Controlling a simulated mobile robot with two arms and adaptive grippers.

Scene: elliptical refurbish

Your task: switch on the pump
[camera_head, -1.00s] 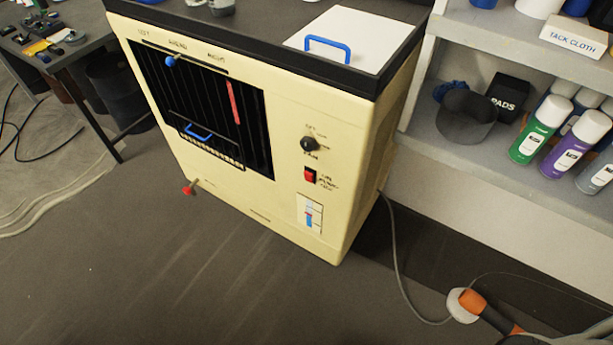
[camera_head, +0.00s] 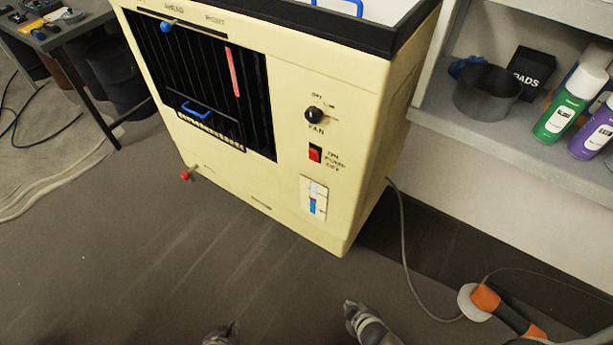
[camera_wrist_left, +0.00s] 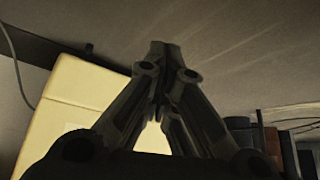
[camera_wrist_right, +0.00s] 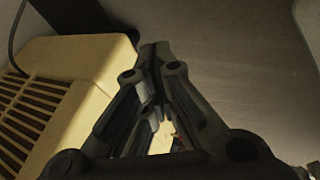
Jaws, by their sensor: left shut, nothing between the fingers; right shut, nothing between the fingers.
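The cream cooler cabinet (camera_head: 285,195) stands upright in the middle of the head view. Its pump switch (camera_head: 315,153) is a small red rocker beside the label with ON, PUMP and OFF; which way it is tipped is too small to tell. The black fan knob (camera_head: 314,115) sits just above it. My left gripper (camera_head: 233,328) is shut and empty at the bottom edge, below the cabinet in the picture. My right gripper (camera_head: 352,306) is shut and empty, below the switch and apart from the cabinet. Both shut grippers also show in their wrist views (camera_wrist_left: 160,48) (camera_wrist_right: 155,48).
A blue-marked level gauge (camera_head: 313,198) is under the switch, and a red-tipped tap (camera_head: 186,175) juts from the cabinet's lower left. A grey shelf (camera_head: 490,135) with spray cans stands right. A cable and an orange-handled tool (camera_head: 487,299) lie on the floor at right.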

